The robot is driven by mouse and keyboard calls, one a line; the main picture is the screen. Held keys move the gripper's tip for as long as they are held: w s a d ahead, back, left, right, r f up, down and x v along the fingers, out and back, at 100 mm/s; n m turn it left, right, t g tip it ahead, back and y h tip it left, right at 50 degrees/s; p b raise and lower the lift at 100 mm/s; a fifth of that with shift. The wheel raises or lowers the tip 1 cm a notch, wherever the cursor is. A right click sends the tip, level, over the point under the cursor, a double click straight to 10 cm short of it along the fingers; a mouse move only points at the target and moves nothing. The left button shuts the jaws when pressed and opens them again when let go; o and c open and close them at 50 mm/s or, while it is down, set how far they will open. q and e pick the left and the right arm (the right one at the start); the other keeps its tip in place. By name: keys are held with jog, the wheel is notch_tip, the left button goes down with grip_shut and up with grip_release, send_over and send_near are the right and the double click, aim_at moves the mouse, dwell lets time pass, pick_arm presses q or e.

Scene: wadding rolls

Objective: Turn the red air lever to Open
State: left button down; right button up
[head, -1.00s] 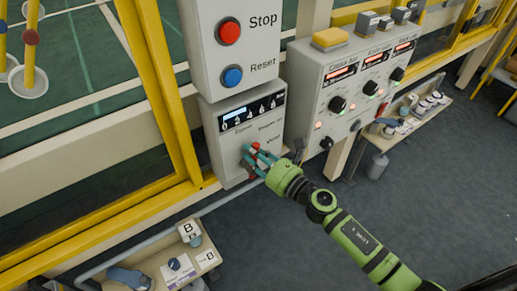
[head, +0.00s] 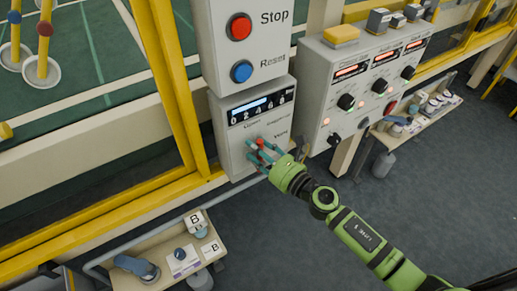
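The red air lever (head: 261,143) is on the lower front of a grey control box (head: 232,160), under a small display strip. Only a small red part of it shows; my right gripper covers the rest. My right gripper (head: 258,152), with teal fingers on a green wrist, is at the lever, its fingers around or just in front of the red part. I cannot tell whether the fingers press on it. The labels by the lever are too blurred to read surely. My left gripper is not in view.
Above are a red Stop button (head: 240,27) and a blue Reset button (head: 241,71). A knob panel (head: 330,83) stands close to the right. A yellow frame post (head: 174,85) is at left. A low shelf (head: 150,250) with small items lies below. Open floor lies at lower right.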

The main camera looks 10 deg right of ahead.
jog(key=shift+s, duration=0.1)
jog(key=v, duration=1.2)
jog(key=shift+f, duration=0.1)
dwell(0.3)
